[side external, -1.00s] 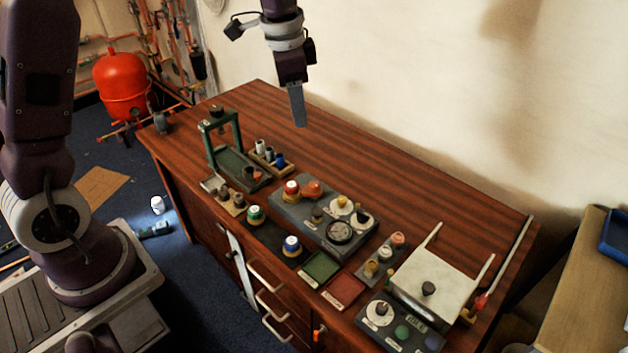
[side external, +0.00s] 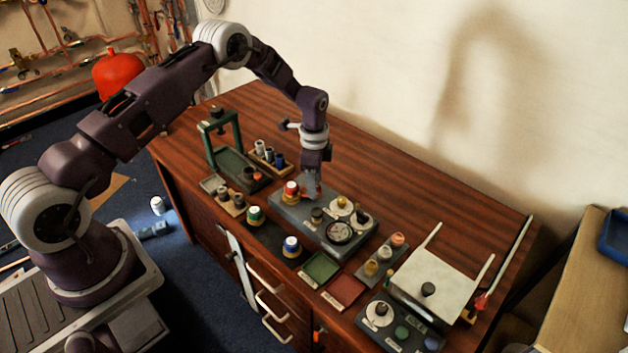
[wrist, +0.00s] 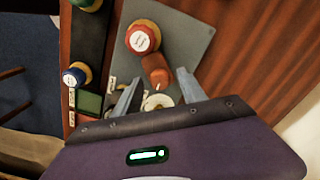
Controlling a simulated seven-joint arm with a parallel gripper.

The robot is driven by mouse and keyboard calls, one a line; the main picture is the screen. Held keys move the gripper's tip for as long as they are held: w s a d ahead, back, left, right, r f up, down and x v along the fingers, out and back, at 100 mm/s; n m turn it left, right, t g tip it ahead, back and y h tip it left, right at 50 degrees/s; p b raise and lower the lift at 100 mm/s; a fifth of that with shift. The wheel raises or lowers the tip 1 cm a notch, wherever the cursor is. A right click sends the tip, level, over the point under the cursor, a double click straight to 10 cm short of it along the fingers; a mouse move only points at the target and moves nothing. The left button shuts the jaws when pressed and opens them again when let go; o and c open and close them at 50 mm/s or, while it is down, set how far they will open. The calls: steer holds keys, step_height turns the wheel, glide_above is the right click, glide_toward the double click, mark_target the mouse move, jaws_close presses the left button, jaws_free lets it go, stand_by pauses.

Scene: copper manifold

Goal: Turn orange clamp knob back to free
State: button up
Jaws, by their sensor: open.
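The orange clamp knob (wrist: 154,68) shows in the wrist view as a rounded, elongated handle on a grey panel (wrist: 185,40). My gripper (wrist: 158,75) is open, with one finger to each side of the knob in that view. I cannot tell whether the fingers touch it. In the side view my gripper (side external: 312,192) points down over the back edge of the grey panel (side external: 290,213) and mostly hides the orange knob.
A red-and-white capped knob (side external: 291,188) stands close beside my gripper. A gauge (side external: 339,232) and a white dial (side external: 342,203) sit on the same panel. A green frame (side external: 221,135) stands to the left. The table behind the panel is clear.

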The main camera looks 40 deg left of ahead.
jaws_close()
steer(key=n, duration=0.4)
steer(key=shift+r+n, duration=0.1)
steer(key=shift+n, duration=0.2)
steer(key=n, duration=0.4)
steer(key=shift+n, duration=0.3)
steer(key=n, duration=0.4)
steer(key=shift+n, duration=2.3)
